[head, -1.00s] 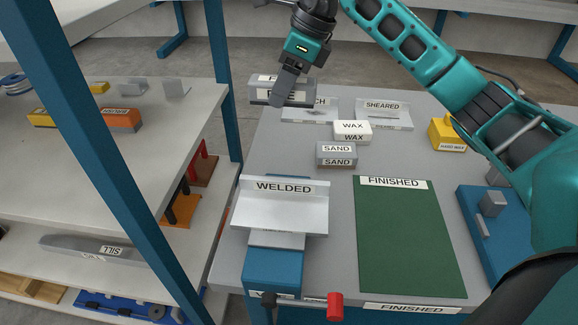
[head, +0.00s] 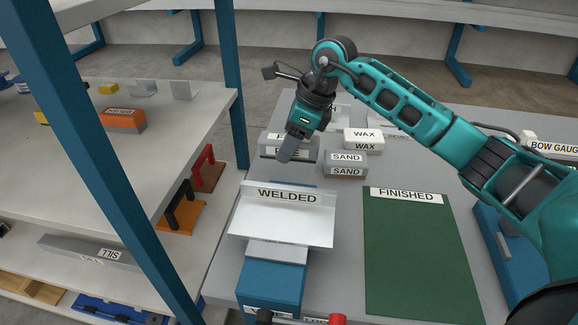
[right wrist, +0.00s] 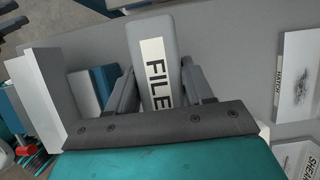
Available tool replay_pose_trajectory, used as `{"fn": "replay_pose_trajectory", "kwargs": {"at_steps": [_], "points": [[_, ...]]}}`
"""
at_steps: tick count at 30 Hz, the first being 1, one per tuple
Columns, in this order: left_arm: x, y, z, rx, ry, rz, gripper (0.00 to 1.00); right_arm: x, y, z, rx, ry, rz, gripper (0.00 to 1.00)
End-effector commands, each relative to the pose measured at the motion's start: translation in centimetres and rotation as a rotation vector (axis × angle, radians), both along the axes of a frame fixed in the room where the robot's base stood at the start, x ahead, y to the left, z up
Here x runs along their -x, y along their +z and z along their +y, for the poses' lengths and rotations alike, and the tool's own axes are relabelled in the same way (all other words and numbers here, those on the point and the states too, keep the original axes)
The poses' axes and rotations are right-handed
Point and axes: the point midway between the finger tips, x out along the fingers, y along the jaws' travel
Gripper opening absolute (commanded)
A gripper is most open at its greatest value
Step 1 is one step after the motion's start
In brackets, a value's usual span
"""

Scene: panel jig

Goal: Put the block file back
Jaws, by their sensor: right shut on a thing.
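The block file (head: 270,150) is a grey block with a white FILE label. My right gripper (head: 285,155) is shut on it, and a finger covers part of the label in the head view. In the right wrist view the file (right wrist: 175,85) sits between the two fingers, its FILE label showing. It is behind the WELDED bracket and left of the SAND block (head: 345,165). I cannot tell whether it touches the table. My left gripper is not in view.
The WELDED bracket (head: 285,222) rests on a blue fixture (head: 270,285) in front. A white WAX block (head: 362,140) stands behind the SAND block. The green FINISHED mat (head: 415,255) is empty. A blue post (head: 232,90) and shelves stand at left.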

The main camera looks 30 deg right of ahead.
Motion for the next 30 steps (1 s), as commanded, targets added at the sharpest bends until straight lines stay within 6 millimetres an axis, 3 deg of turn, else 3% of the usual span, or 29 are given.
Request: {"fn": "replay_pose_trajectory", "kwargs": {"at_steps": [8, 15, 27, 28, 30], "points": [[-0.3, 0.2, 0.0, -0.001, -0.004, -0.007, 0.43, -0.1, -2.2, 0.0, -0.003, 0.0, -0.003, 0.18], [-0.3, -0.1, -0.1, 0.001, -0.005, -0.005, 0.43, 0.0, -5.6, 0.0, -0.003, -0.001, -0.001, 0.18], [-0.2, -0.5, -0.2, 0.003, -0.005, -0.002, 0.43, -0.1, -6.2, 0.0, -0.001, 0.0, -0.005, 0.18], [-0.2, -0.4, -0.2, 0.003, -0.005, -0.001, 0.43, 0.0, -6.2, 0.0, -0.001, 0.0, -0.002, 0.54], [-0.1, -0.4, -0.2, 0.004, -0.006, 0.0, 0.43, 0.0, -6.1, 0.0, -0.001, 0.0, -0.002, 0.61]]}}
